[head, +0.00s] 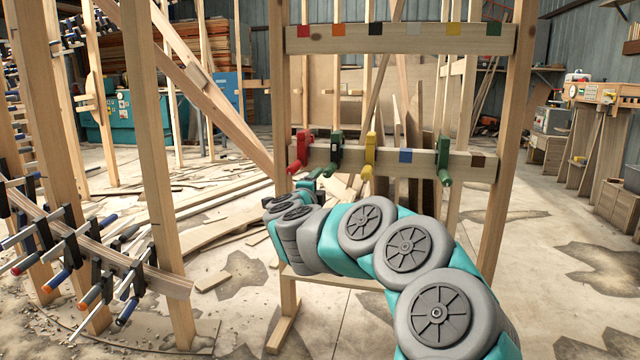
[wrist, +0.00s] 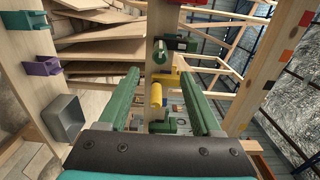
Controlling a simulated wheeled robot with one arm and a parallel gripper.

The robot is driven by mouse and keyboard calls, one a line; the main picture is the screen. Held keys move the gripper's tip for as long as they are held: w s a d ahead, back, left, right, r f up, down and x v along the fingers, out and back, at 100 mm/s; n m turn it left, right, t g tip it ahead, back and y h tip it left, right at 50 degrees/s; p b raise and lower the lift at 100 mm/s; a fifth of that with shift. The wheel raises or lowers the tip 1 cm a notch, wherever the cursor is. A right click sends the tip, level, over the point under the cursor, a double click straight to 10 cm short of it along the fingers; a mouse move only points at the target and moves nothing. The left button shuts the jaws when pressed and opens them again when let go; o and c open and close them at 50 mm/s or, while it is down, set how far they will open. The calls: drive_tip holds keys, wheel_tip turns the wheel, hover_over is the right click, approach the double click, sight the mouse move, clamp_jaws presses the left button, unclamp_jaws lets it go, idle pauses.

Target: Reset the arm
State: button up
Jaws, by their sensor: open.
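My gripper (wrist: 159,73) is open, its two green fingers spread apart in the wrist view. A yellow clamp (wrist: 156,93) and a green clamp (wrist: 160,50) appear between the fingers on a wooden rail; I see nothing held. In the head view my grey and teal arm reaches forward and left, low in front of the wooden rack. Its end is near the rack's left post, and the fingers are hard to make out there. The lower rail (head: 470,166) carries a red clamp (head: 300,150), a green clamp (head: 336,152), a yellow clamp (head: 369,156) and another green clamp (head: 443,160).
The upper rail (head: 400,40) bears coloured squares and no clamps. A curved wooden piece (head: 150,275) with several clamps stands at left. Small green, purple (wrist: 42,65) and grey bins (wrist: 63,115) show in the wrist view. Scrap boards litter the floor; it is clearer at right.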

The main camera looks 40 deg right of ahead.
drive_tip(key=shift+s+a, duration=0.45)
